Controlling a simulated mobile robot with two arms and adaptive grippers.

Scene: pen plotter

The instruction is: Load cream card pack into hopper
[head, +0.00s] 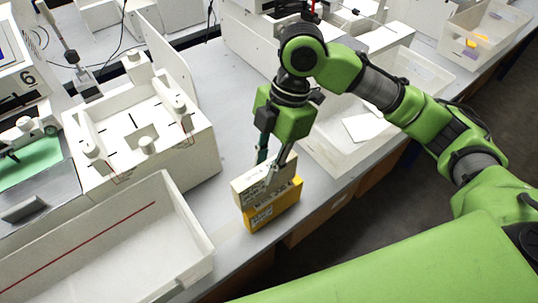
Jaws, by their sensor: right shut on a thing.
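The cream card pack (250,192) is upright between the fingers of my right gripper (270,165), which is shut on it near its top edge. A yellow pack (274,210) is directly below and partly behind the cream one near the table's front edge. I cannot tell whether the two packs touch. A white open bin with a red line inside its wall (192,233) lies to the left of the packs. Behind it is a white box-like unit (190,158) with posts and dark slots on top. I cannot tell which of these is the hopper. My left gripper is not in view.
A shallow white tray (335,168) with a white sheet in it is right of the packs. A clear bin (480,35) stands far right. A machine with a green surface (30,168) is at left. Grey tabletop (215,80) is bare behind the gripper.

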